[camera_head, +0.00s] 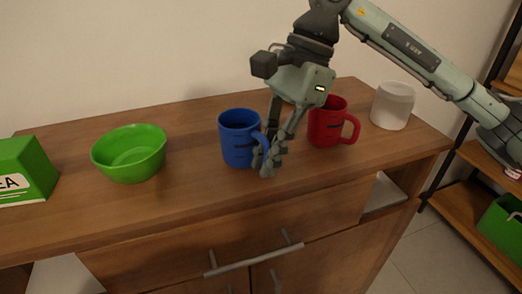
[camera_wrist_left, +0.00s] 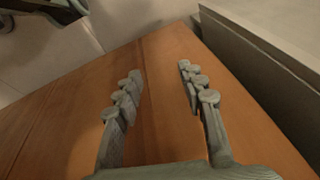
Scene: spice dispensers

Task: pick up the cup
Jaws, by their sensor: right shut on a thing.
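A blue cup (camera_head: 238,139) stands upright on the wooden cabinet top, near the middle of the head view, with its handle to the right. A red cup (camera_head: 327,122) stands to its right, partly behind my right gripper. My right gripper (camera_head: 267,163) comes down from above beside the blue cup and is shut on its handle, which the fingers partly hide. My left gripper (camera_wrist_left: 160,90) shows only in the left wrist view. Its fingers are apart with nothing between them, over a wooden surface.
A green bowl (camera_head: 130,154) and a green tea box (camera_head: 22,171) stand on the left of the cabinet top (camera_head: 190,187). A whitish jar (camera_head: 392,105) stands at the right end. Drawer handles stick out at the front. A shelf holds a green box (camera_head: 503,229) at far right.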

